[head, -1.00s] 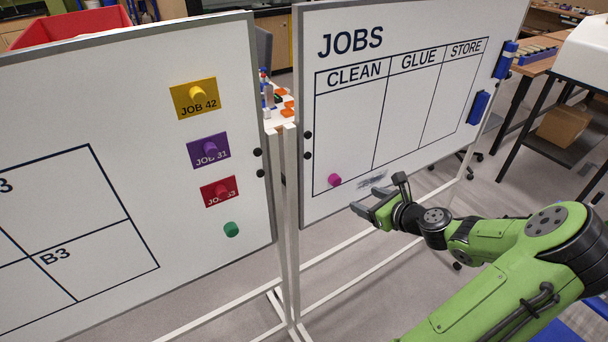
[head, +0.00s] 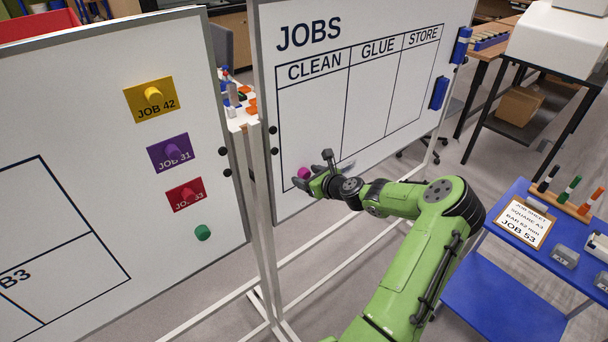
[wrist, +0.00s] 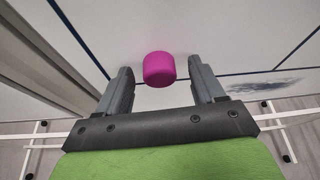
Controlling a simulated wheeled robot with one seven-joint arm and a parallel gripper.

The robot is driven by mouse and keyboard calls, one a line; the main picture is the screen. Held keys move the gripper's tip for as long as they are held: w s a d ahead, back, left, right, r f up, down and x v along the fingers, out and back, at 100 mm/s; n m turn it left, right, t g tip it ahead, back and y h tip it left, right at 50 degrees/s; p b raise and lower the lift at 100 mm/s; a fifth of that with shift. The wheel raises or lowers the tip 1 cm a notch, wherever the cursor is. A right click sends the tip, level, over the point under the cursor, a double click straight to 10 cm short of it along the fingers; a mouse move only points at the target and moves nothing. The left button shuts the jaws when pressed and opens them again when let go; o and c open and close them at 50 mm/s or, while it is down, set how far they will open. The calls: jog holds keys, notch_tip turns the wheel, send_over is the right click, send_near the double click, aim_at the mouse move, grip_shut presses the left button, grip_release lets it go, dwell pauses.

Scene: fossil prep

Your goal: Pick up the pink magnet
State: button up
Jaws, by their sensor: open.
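The pink magnet (wrist: 159,69) is a short round knob on the whiteboard headed JOBS (head: 395,100), low in the CLEAN column. In the head view the magnet (head: 304,172) shows just beyond my gripper (head: 309,180), partly covered by it. In the wrist view my gripper (wrist: 162,88) is open, with one finger on each side of the magnet's near end. A gap shows between each finger and the magnet. The fingers do not grip it.
A second whiteboard (head: 70,110) stands at left with job cards and a green magnet (head: 202,232). Its frame edge is close to the JOBS board. A blue cart (head: 505,295) with a clipboard (head: 524,222) stands at right. A dark smudge (wrist: 265,87) marks the JOBS board.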

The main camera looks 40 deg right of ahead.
jog(key=shift+s, duration=0.1)
jog(key=shift+c, duration=1)
jog(key=c, duration=0.9)
jog(key=shift+r, duration=0.1)
jog(key=r, duration=0.4)
jog(key=s+r+p, duration=0.1)
jog(key=r, duration=0.2)
jog(key=s, duration=0.6)
jog(key=s+a, duration=0.1)
jog(key=s, duration=0.5)
jog(key=s+a, duration=0.1)
jog(key=s, duration=0.6)
jog(key=shift+a, duration=0.15)
